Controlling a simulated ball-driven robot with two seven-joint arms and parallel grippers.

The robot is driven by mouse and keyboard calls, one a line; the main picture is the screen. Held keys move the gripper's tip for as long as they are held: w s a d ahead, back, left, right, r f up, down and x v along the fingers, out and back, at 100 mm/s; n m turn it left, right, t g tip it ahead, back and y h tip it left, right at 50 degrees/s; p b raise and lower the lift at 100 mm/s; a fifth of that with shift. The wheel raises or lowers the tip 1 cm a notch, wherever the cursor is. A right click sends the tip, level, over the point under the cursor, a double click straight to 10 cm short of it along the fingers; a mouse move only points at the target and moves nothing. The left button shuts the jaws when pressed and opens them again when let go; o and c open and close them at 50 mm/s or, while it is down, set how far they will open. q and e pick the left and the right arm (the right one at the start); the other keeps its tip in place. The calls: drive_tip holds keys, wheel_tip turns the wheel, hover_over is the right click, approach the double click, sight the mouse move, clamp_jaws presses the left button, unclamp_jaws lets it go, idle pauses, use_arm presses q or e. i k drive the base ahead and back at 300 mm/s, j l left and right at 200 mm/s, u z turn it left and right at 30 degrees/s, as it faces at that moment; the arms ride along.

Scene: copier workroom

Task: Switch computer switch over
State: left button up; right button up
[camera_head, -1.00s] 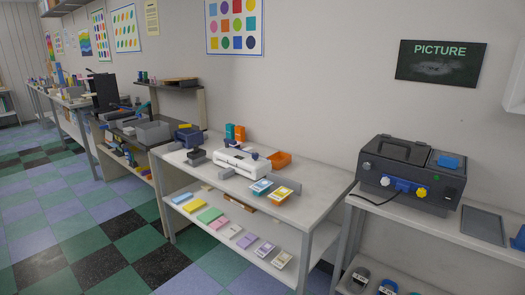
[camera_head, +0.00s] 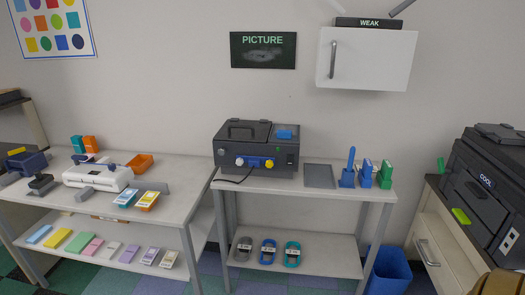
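I cannot make out a computer or a switch labelled as such. A dark box-shaped machine (camera_head: 257,150) with a top handle stands on the middle table. Its front has a white knob (camera_head: 239,162), a blue panel (camera_head: 254,163) and a yellow knob (camera_head: 269,164). A small green spot (camera_head: 283,150) shows on its right front, and a blue piece (camera_head: 285,134) lies on top. A dark cable runs from its left side. Neither of my grippers is in view.
A left table (camera_head: 180,205) holds a white device (camera_head: 98,176) and orange bin (camera_head: 139,163). Blue and green upright tools (camera_head: 366,172) stand right of the machine. A white wall cabinet (camera_head: 372,60) marked WEAK hangs above. A blue bin (camera_head: 388,272) and black COOL machine (camera_head: 480,190) are right.

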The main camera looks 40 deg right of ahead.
sight(290, 158)
drive_tip(key=i+j+z, duration=0.1)
drive_tip(key=z, duration=0.35)
drive_tip(key=i+j+z, duration=0.1)
drive_tip(key=z, duration=0.35)
drive_tip(key=j+z, duration=0.15)
drive_tip(key=z, duration=0.3)
drive_tip(key=i+j+z, duration=0.15)
drive_tip(key=j+z, duration=0.2)
drive_tip(key=j, duration=0.45)
drive_tip(key=j+z, duration=0.3)
drive_tip(key=j, duration=0.5)
drive_tip(key=i+j, duration=0.55)
drive_tip(key=i, duration=0.2)
